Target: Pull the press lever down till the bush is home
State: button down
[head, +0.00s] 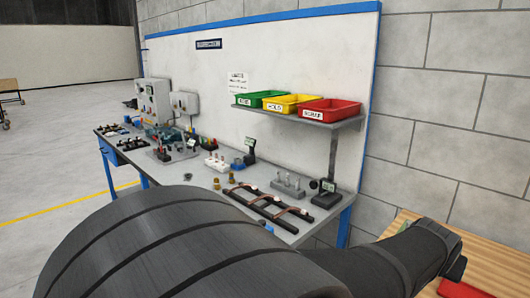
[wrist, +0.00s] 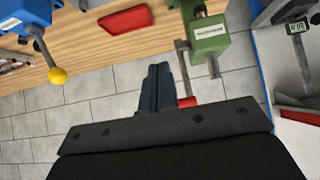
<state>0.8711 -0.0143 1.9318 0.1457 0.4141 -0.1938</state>
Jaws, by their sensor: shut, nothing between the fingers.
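In the wrist view a green machine body (wrist: 207,36) with a white label stands at the wooden bench's edge; it looks like the press. A thin grey lever (wrist: 184,72) runs from it to a red grip (wrist: 187,102). My gripper (wrist: 157,72) is shut and empty, its dark fingers just left of the lever and grip. I cannot tell whether they touch. A blue device (wrist: 38,30) with a yellow ball knob (wrist: 57,76) on a rod is at the left. I cannot make out the bush.
The wooden bench (wrist: 90,55) also shows at the lower right of the head view (head: 492,252). A red flat object (wrist: 127,20) lies on it. A digital gauge (wrist: 297,28) is at the wrist view's right. A grey workbench (head: 205,178) carries fixtures below red, yellow and green bins (head: 330,108).

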jog(key=shift+s+a+f, duration=0.1)
jog(key=shift+f, duration=1.2)
jog(key=shift+s+a+f, duration=0.1)
jog(key=shift+f, duration=1.15)
jog(key=shift+w, duration=0.1)
